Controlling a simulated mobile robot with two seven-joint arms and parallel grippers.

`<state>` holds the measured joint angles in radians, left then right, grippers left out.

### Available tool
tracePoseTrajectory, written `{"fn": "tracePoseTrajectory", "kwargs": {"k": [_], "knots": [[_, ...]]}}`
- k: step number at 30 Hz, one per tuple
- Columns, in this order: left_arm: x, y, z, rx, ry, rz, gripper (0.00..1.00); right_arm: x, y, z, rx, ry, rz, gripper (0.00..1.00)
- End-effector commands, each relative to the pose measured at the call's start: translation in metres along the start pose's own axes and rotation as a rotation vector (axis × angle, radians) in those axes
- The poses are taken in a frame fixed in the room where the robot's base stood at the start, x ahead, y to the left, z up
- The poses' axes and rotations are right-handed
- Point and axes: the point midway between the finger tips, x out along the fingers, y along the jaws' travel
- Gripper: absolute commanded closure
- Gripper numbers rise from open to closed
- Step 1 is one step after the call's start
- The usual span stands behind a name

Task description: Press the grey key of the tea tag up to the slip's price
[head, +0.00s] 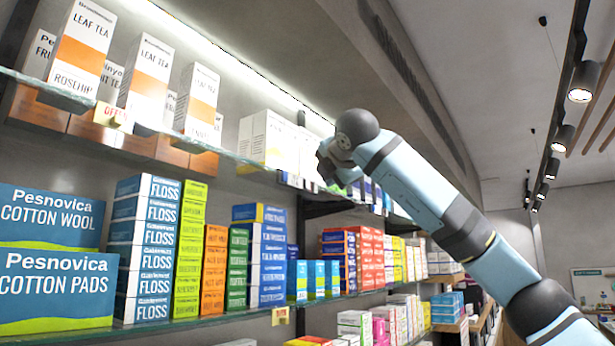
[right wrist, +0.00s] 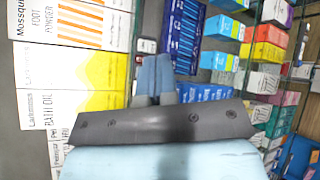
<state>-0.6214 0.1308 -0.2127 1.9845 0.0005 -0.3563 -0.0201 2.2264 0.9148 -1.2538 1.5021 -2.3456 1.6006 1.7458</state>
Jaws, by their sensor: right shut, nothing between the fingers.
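Leaf tea boxes (head: 150,75), white with an orange band, stand on the upper glass shelf at the left in the head view. A small pale tag with red lettering (head: 110,115) sits on that shelf's front edge below them. Its lettering is too small to read surely, and I cannot make out a grey key. I cannot identify a price slip in either view. My right gripper (head: 328,165) is at the upper shelf, well right of the tag. In the right wrist view its fingers (right wrist: 154,75) are shut and empty. My left gripper is not in view.
White and yellow boxes (head: 265,140) stand on the upper shelf beside my right gripper. The lower shelf holds cotton boxes (head: 50,290), floss boxes (head: 145,245) and other cartons. Another small yellowish tag (head: 280,315) hangs on its edge. Open aisle lies at the right.

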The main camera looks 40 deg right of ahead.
Motion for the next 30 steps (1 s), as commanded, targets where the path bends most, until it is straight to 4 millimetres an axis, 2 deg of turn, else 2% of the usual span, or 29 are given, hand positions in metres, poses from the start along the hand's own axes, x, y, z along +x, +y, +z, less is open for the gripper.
{"fn": "tracePoseTrajectory", "kwargs": {"k": [9,30], "knots": [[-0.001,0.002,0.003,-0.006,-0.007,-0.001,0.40,0.016,0.011,-0.012,0.001,0.001,-0.001,1.00],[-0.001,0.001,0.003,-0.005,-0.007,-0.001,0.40,0.017,0.011,-0.013,0.001,0.000,0.000,1.00]]}}
